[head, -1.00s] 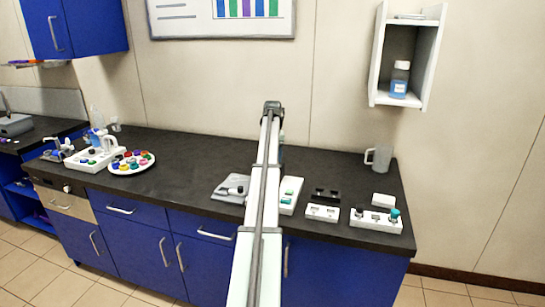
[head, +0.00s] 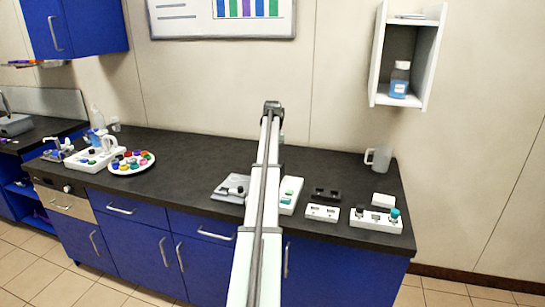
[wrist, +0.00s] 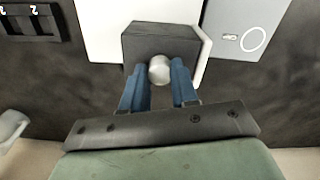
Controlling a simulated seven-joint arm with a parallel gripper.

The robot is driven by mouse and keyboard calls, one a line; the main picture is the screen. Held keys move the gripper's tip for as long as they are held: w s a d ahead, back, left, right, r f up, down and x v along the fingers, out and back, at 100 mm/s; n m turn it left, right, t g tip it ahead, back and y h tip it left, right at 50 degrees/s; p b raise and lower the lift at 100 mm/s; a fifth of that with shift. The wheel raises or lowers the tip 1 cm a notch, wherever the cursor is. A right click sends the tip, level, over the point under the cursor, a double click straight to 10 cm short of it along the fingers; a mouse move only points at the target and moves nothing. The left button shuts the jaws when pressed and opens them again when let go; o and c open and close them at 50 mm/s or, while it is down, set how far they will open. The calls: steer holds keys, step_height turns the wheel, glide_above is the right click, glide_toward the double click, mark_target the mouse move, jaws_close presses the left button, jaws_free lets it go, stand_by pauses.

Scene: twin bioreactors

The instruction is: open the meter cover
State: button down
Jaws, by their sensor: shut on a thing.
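In the wrist view my gripper (wrist: 160,78) has its two blue fingers on either side of a round silver knob (wrist: 159,69). The fingers are shut on the knob. The knob sits on the front of a dark grey block, which looks like the meter cover (wrist: 150,40), lying against a white housing (wrist: 98,30). There my arm hides the gripper, the knob and the dark block.
A grey plate (head: 231,188) lies left of my arm and shows in the wrist view (wrist: 243,22). A black two-slot block (head: 326,194) and white control boxes (head: 376,220) stand to the right. A clear jug (head: 379,158) is behind them.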

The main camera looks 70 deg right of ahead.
steer(key=s, duration=0.9)
steer(key=shift+s, duration=0.15)
steer(key=c, duration=0.9)
jaws_free()
steer(key=shift+o, duration=0.2)
step_height(320, 180, up, 14)
steer(key=shift+f, duration=0.15)
